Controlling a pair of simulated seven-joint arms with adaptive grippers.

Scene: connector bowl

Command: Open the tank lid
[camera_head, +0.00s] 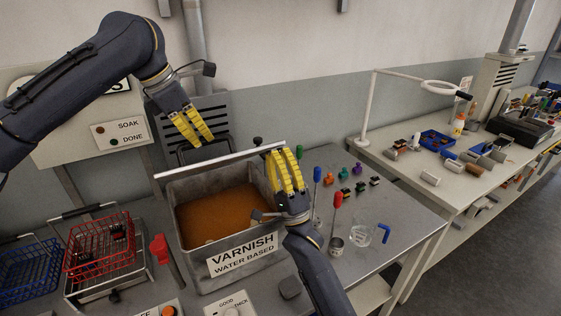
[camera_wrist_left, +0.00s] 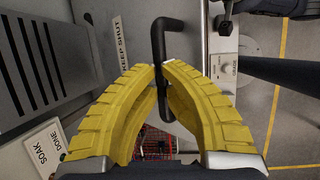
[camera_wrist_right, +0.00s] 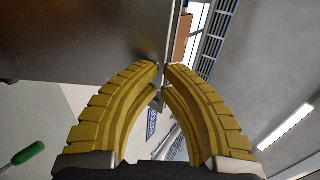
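The grey varnish tank (camera_head: 184,240) stands on the bench with orange-brown liquid showing inside. Its lid (camera_head: 222,161) is raised and tilted, its pale front edge towards me. My right gripper (camera_head: 281,150) is at the lid's right end. In the right wrist view, its fingertips (camera_wrist_right: 162,66) are nearly together with the thin lid edge between them. Exact contact there is partly hidden.
Red (camera_head: 98,245) and blue (camera_head: 28,268) wire baskets stand left of the tank. Screwdrivers, small connectors, a glass beaker (camera_head: 359,235) and a metal cup (camera_head: 336,246) are on the bench at right. A red-handled tool (camera_head: 159,249) stands by the tank's left side.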

